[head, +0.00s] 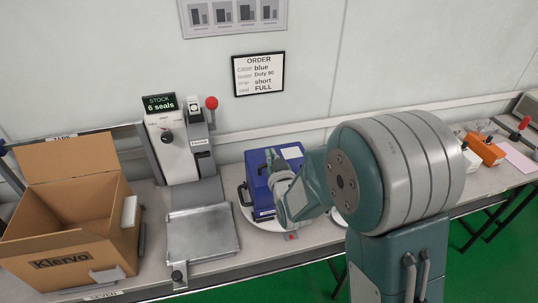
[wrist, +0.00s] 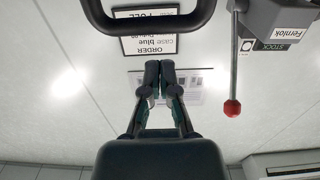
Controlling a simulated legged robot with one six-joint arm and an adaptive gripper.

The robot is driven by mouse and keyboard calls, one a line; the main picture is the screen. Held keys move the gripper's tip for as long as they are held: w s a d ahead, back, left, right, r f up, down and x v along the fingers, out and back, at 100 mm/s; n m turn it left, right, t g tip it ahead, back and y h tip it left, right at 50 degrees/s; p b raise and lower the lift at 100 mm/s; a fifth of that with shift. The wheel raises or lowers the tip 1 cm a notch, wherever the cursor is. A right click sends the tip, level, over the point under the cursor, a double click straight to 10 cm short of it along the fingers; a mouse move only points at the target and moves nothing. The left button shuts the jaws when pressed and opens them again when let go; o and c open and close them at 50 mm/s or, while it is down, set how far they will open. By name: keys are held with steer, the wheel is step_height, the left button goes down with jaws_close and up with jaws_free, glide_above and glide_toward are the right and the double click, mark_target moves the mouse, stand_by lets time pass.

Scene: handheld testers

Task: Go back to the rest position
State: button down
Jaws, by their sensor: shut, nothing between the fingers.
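My gripper (wrist: 159,80) shows in the wrist view with its two fingers together and nothing between them. In the head view my gripper (head: 272,162) is over the near side of a blue case (head: 289,160) on the bench, and my arm hides part of that case. I cannot tell whether the gripper touches the case. The wrist view is upside down and shows a black handle bar (wrist: 152,22) at its top edge, just beyond the fingertips.
An open cardboard box (head: 70,262) stands at the left. A seal press (head: 178,150) with a red-knobbed lever (head: 211,103) and a metal tray (head: 203,232) stand beside it. An order sign (head: 258,74) hangs on the wall. Orange testers (head: 485,150) lie far right.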

steer(key=s+d+r+m+g+h, duration=0.1)
steer(key=s+d+r+g, duration=0.2)
steer(key=s, duration=0.7)
steer(key=s+d+r+m+g+h, duration=0.1)
steer(key=s+d+r+g+h, duration=0.1)
steer(key=s+d, duration=0.5)
steer(key=s+d+r+m+g+h, duration=0.1)
steer(key=s+d+g, duration=0.5)
steer(key=s, duration=0.7)
step_height(320, 180, up, 3)
steer(key=shift+s+f+g+h, duration=0.1)
steer(key=shift+s+g+h, duration=0.25)
steer(key=shift+h, duration=0.15)
stand_by(0.4)
